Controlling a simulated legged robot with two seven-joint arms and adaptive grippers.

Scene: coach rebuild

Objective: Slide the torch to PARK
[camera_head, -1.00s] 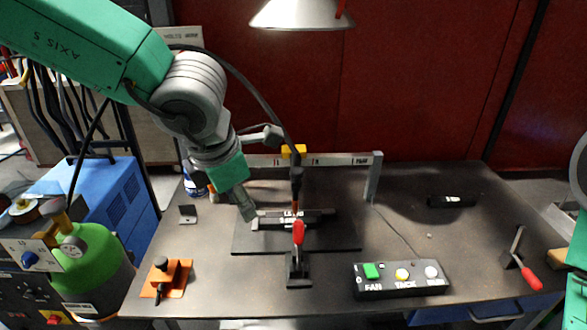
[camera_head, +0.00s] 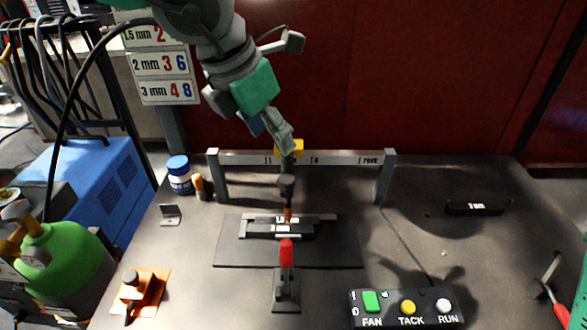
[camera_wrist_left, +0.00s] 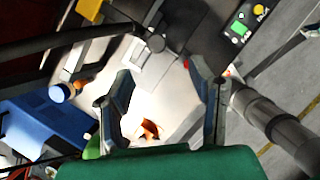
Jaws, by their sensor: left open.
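The torch (camera_head: 287,188) is a dark upright body with a copper-coloured tip, below a yellow carriage (camera_head: 289,148) on the grey rail (camera_head: 335,159). The carriage is left of the rail's middle; the PARK label (camera_head: 370,161) is at its right end. The torch tip is over the small plates (camera_head: 262,228). My left gripper (camera_head: 287,147) is just in front of the carriage or at it; touching cannot be told. In the left wrist view its fingers (camera_wrist_left: 158,72) are spread with nothing held between them. The yellow carriage (camera_wrist_left: 89,9) shows at the top left there. My right gripper is out of view.
A red-handled clamp (camera_head: 286,262) stands in front of the plates. A button box (camera_head: 407,307) is at front right, an orange fixture (camera_head: 140,292) at front left. A blue-capped jar (camera_head: 179,174) is beside the rail's left post. Space behind the button box is mostly clear.

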